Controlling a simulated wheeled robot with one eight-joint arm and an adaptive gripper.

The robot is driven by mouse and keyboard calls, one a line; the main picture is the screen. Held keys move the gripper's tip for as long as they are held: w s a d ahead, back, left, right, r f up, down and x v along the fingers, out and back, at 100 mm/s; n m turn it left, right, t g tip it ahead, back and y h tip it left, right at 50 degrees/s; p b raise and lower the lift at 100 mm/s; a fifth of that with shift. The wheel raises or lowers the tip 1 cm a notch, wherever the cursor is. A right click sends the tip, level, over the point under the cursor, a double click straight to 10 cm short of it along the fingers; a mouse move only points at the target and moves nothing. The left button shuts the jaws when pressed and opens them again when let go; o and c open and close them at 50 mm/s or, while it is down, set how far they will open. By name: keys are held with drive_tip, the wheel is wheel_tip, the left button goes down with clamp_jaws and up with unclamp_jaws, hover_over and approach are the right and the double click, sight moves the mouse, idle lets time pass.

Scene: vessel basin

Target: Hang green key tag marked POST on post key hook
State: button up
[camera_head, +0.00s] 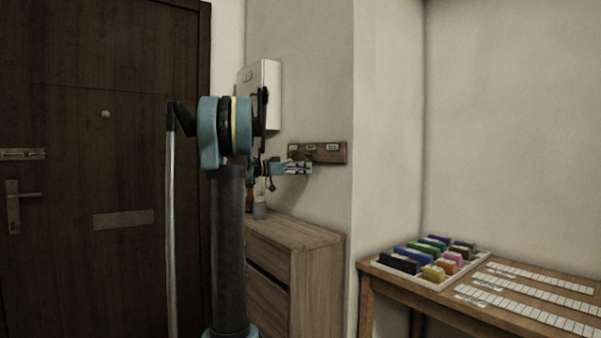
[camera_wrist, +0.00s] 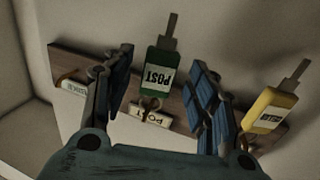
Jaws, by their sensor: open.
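The green key tag (camera_wrist: 158,70) marked POST shows upside down in the wrist view, between my open fingers. My gripper (camera_wrist: 161,60) has a visible gap on both sides of the tag. The tag's ring end is at the post key hook (camera_wrist: 150,103), above the POST label (camera_wrist: 150,115) on the wooden board (camera_wrist: 175,103); whether the ring is fully over the hook I cannot tell. In the head view my gripper (camera_head: 298,168) is just in front of the board (camera_head: 329,153); the tag is not clear there.
A yellow tag (camera_wrist: 270,108) is at the right part of the board. Another label (camera_wrist: 72,85) is at the left. A wooden cabinet (camera_head: 310,245) stands below. A white wall box (camera_head: 262,92) is above left of the board. A desk with a colourful tray (camera_head: 440,285) is at right.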

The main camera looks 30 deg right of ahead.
drive_tip(key=w+a, duration=0.2)
drive_tip(key=a, duration=0.9)
drive_tip(key=shift+a, duration=0.35)
drive_tip(key=s+a+f+n+t+y, duration=0.1)
drive_tip(key=s+a+f+n+y, duration=0.5)
drive_tip(key=s+a+f, duration=0.5)
drive_tip(key=s+a+f+n+t+y, duration=0.2)
drive_tip(key=s+a+f+n+y, duration=0.4)
drive_tip(key=s+a+f, duration=0.5)
drive_tip(key=s+a+f+n+t+y, duration=0.2)
drive_tip(key=s+a+f+n+y, duration=0.3)
drive_tip(key=f, duration=1.6)
drive_tip(key=s+a+n, duration=0.3)
drive_tip(key=s+a, duration=0.4)
drive_tip(key=a, duration=0.1)
drive_tip(key=shift+a+y, duration=0.3)
drive_tip(key=shift+y, duration=0.1)
drive_tip(key=shift+s, duration=0.1)
drive_tip(key=shift+w+f, duration=0.25)
drive_tip(key=shift+w, duration=0.2)
